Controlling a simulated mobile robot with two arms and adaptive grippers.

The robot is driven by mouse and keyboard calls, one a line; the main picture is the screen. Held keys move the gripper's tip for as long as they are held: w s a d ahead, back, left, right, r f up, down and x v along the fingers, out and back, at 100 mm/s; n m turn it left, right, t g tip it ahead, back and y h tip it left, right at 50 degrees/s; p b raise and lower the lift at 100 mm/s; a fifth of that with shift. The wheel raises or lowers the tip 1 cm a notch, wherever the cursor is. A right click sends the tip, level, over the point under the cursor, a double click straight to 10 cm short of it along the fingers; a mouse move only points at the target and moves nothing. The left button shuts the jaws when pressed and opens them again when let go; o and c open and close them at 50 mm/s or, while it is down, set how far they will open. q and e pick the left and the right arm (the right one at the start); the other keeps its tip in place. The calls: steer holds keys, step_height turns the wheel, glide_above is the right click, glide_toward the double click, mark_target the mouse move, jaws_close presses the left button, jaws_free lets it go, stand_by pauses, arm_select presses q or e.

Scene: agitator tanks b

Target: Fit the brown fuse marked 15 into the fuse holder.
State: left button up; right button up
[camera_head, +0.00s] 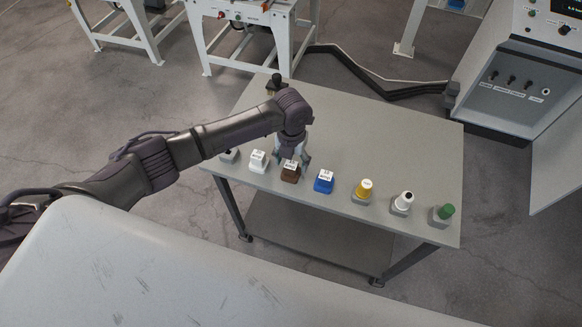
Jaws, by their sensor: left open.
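The brown fuse (290,173) stands on the grey table (405,133) near its front edge, in a row of small coloured pieces. It has a white label on top, too small to read. My left gripper (293,160) is open and points down right at the brown fuse, its fingers beside or just above it. I cannot tell if they touch it. A dark-topped piece (276,84) with a yellowish part stands at the table's back left, partly hidden by my left arm. I cannot tell whether it is the fuse holder. My right gripper is not in view.
A white fuse (258,161) stands left of the brown one and a blue fuse (324,182) right of it. The table's middle and right are clear. A control cabinet (516,85) stands behind right.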

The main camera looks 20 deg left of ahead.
arm_select(q)
steer(key=shift+f, duration=0.8)
jaws_close()
steer(key=shift+r, duration=0.1)
step_height(320, 180, up, 4)
steer(key=shift+w+f+b, duration=0.1)
steer(key=shift+w+b, duration=0.05)
steer(key=shift+b, duration=0.55)
steer(key=w+d+r+b, duration=0.5)
steer(key=w+d+r, duration=0.1)
steer(key=w, duration=0.3)
steer(key=shift+w+d+r, duration=0.25)
steer(key=shift+w+r, duration=0.05)
steer(key=shift+r, duration=0.15)
